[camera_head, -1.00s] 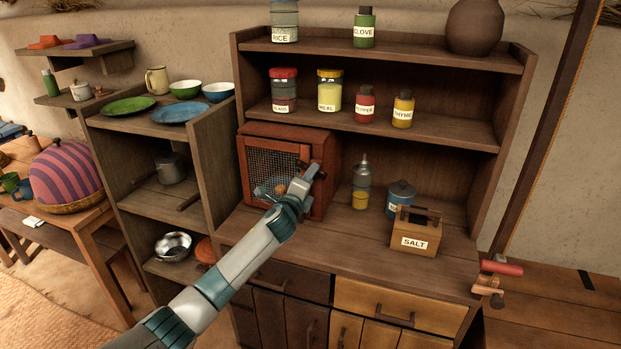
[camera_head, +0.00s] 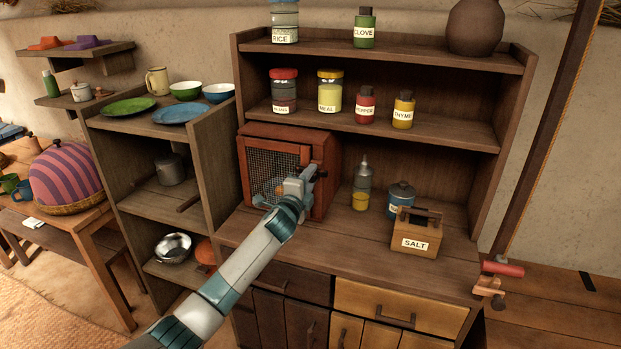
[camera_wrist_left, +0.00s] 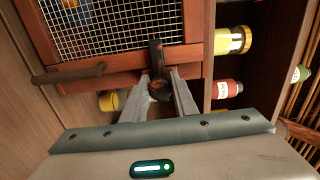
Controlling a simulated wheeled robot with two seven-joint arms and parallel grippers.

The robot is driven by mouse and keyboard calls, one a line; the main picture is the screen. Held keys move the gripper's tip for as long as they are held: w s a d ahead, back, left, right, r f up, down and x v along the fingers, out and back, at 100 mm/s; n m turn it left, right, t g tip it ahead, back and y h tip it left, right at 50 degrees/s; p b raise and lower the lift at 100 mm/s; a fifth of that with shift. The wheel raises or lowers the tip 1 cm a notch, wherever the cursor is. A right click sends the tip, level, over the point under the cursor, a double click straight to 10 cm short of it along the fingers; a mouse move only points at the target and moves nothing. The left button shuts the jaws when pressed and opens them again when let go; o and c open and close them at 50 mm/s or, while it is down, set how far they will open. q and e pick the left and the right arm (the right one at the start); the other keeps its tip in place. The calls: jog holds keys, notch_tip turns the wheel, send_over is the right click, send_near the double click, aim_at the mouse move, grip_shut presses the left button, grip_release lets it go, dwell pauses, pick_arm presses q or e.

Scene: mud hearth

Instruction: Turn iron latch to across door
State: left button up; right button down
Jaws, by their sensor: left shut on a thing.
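The small red-brown cabinet (camera_head: 290,131) stands on the counter, with a wire-mesh door (camera_head: 262,165) on its front. The door also shows in the left wrist view (camera_wrist_left: 115,22), with a dark bar handle (camera_wrist_left: 62,75) on its frame. My left gripper (camera_head: 312,178) is at the cabinet's right front edge. In the left wrist view its fingers (camera_wrist_left: 160,92) are shut on the dark iron latch (camera_wrist_left: 156,56). The latch extends from between the fingertips onto the door frame there. The fingers hide part of the latch. My right gripper is not in view.
On the counter, right of the cabinet, are a yellow-based bottle (camera_head: 361,185), a blue canister (camera_head: 400,196) and the salt box (camera_head: 416,236). Jars stand on the shelves above, including the meal jar (camera_head: 329,92). An open shelf unit (camera_head: 215,150) stands to the left.

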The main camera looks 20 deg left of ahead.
pick_arm(q)
jog(key=o, duration=1.1)
jog(key=shift+c, duration=0.2)
jog(key=shift+s, duration=0.15)
jog(key=s+b, duration=0.3)
jog(key=s, duration=1.4)
jog(key=shift+a, duration=0.35)
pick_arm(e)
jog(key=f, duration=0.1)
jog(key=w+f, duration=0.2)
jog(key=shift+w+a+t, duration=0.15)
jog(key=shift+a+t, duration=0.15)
pick_arm(q)
jog(key=shift+f, duration=0.1)
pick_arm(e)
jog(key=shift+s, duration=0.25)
